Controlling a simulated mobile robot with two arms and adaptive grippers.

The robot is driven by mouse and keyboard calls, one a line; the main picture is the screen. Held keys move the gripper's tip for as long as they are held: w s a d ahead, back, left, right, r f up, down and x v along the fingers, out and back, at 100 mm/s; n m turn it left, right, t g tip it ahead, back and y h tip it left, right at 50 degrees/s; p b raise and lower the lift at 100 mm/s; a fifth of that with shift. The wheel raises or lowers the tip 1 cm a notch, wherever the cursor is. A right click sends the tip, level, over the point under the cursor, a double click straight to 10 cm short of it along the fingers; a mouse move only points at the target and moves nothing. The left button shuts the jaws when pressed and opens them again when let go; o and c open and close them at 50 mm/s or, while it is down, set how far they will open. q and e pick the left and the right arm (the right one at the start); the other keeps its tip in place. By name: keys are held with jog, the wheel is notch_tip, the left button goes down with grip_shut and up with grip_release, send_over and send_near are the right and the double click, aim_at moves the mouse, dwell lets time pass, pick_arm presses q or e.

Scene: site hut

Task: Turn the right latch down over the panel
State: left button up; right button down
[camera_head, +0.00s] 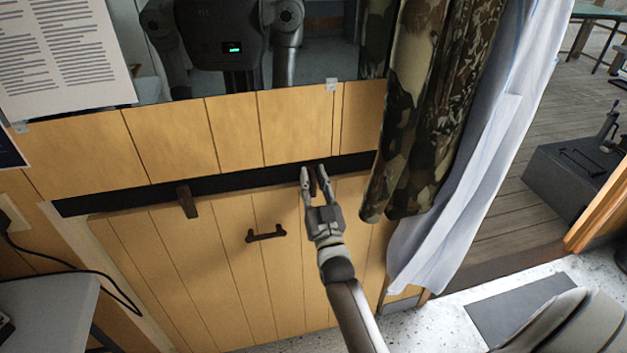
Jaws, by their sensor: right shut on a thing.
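The tan plank panel (225,285) stands upright below a dark gap in the wood wall, with a dark handle (265,235) near its middle. The left latch (187,202), a small brown bar, points down across the panel's top edge. My right gripper (317,182) is at the panel's top edge, shut on the right latch (312,182). The latch shows as a dark brown piece between the fingers. The fingers hide much of it, so I cannot tell its exact angle. My left gripper is out of view.
A camouflage curtain (430,100) and a white curtain (475,165) hang close to the right of my right gripper. A mirror (320,60) above reflects my body. A pale table (45,305) with a cable stands at lower left.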

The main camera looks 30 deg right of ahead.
jog(key=shift+f, duration=0.1)
jog(key=c, duration=1.5)
grip_release()
jog(key=shift+c, duration=0.2)
jog(key=v, duration=1.2)
